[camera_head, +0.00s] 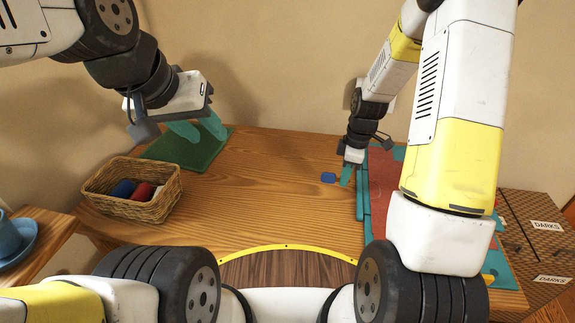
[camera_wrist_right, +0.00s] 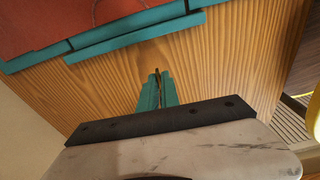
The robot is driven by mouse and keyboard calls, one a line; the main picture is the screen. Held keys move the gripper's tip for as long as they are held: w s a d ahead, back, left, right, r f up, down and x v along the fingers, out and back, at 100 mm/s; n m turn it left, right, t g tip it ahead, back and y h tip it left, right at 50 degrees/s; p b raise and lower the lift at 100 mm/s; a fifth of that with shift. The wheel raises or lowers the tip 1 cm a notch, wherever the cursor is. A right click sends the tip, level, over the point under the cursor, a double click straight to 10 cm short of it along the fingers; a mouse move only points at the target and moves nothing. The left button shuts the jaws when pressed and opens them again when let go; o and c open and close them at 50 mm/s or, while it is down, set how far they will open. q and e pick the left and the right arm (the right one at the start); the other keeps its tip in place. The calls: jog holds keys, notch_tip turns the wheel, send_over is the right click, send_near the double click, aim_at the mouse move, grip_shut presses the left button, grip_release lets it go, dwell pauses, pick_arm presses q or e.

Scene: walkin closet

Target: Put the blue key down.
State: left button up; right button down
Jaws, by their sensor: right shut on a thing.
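The blue key's rounded blue head (camera_head: 328,178) shows in the head view just left of my right gripper's fingertips. My right gripper (camera_head: 347,176) points down over the wooden table and is shut on the key. In the right wrist view the teal fingers (camera_wrist_right: 156,90) are nearly together, with a thin dark sliver between their tips; the blue head is hidden there. I cannot tell whether the key touches the table. My left gripper (camera_head: 200,130) is open and empty above the green mat at the table's back left.
The wooden table (camera_head: 270,160) is clear in the middle. A green mat (camera_head: 190,150) and a wicker basket (camera_head: 140,208) with rolled cloths stand at left. A red board with teal edging (camera_head: 378,175) lies right of my right gripper. A box marked DARKS (camera_head: 540,245) stands at far right.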

send_over(291, 189)
jog(key=shift+d+f, duration=0.3)
jog(key=shift+f, duration=0.5)
jog(key=shift+a, duration=0.15)
jog(key=shift+f, duration=1.75)
jog(key=c, duration=1.6)
grip_release()
jog(key=shift+f, duration=0.15)
